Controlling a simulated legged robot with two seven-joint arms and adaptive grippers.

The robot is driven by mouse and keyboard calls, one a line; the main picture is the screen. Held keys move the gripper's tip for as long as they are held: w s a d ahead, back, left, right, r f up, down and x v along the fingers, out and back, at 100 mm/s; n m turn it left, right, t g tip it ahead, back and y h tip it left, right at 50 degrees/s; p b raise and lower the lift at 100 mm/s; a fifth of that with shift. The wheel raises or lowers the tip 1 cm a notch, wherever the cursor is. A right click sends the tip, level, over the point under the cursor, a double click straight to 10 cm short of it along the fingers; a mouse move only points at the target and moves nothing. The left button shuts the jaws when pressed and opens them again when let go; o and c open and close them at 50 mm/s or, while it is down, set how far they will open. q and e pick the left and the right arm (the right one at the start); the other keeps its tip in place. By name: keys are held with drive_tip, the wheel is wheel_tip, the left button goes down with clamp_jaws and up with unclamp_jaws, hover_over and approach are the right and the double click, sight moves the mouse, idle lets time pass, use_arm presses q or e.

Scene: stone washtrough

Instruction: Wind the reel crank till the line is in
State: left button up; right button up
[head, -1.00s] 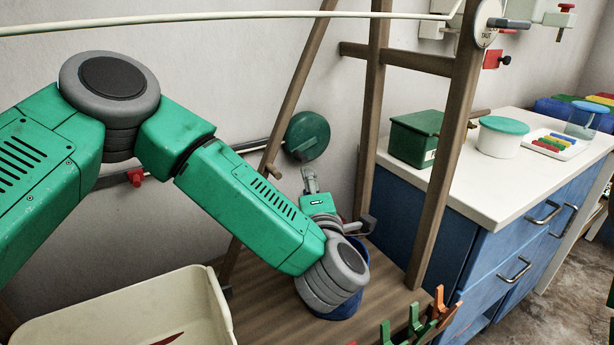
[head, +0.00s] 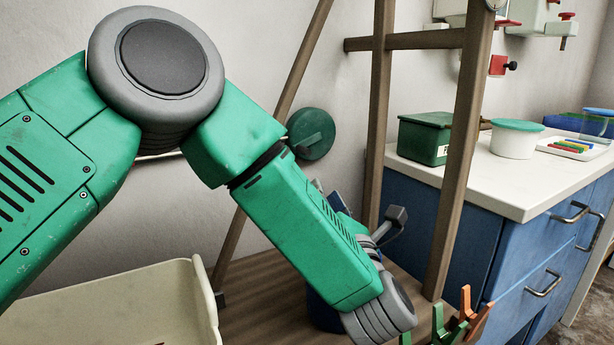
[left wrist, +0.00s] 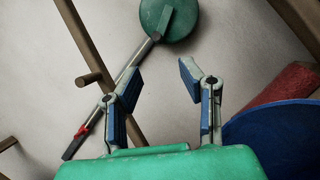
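A green round disc (head: 311,133) is on the wall behind my left arm. In the left wrist view the disc (left wrist: 170,18) has a grey bar (left wrist: 128,72) running down left, with a red band near its end; I cannot tell whether this is the reel crank. My left gripper (head: 364,208) is in front of the wooden frame. In the left wrist view my left gripper (left wrist: 160,78) is open and empty, fingers spread below the disc, apart from it. My right gripper is out of view.
A wooden frame (head: 462,140) stands before a blue cabinet with a white top (head: 525,180). A green box (head: 425,138) and a lidded white tub (head: 515,140) stand there. A cream tray (head: 130,300), a blue tub (head: 322,312) and pegs (head: 455,325) are low in front.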

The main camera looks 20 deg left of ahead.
sight(305, 147)
use_arm(q)
drive_tip(key=shift+n, duration=0.3)
drive_tip(key=p+x, duration=0.6)
drive_tip(key=x, duration=0.2)
drive_tip(key=shift+w+a+r, duration=0.1)
drive_tip(key=shift+a+r, duration=0.15)
drive_tip(key=shift+a, duration=0.05)
drive_tip(key=b+x, duration=0.1)
drive_tip(key=x, duration=0.3)
drive_tip(key=shift+w+f+b, duration=0.1)
drive_tip(key=shift+f+b, duration=0.05)
drive_tip(key=shift+b, duration=0.15)
drive_tip(key=shift+w+a+r, duration=0.25)
drive_tip(key=shift+w+a, duration=0.05)
drive_tip(key=shift+w, duration=0.2)
clamp_jaws()
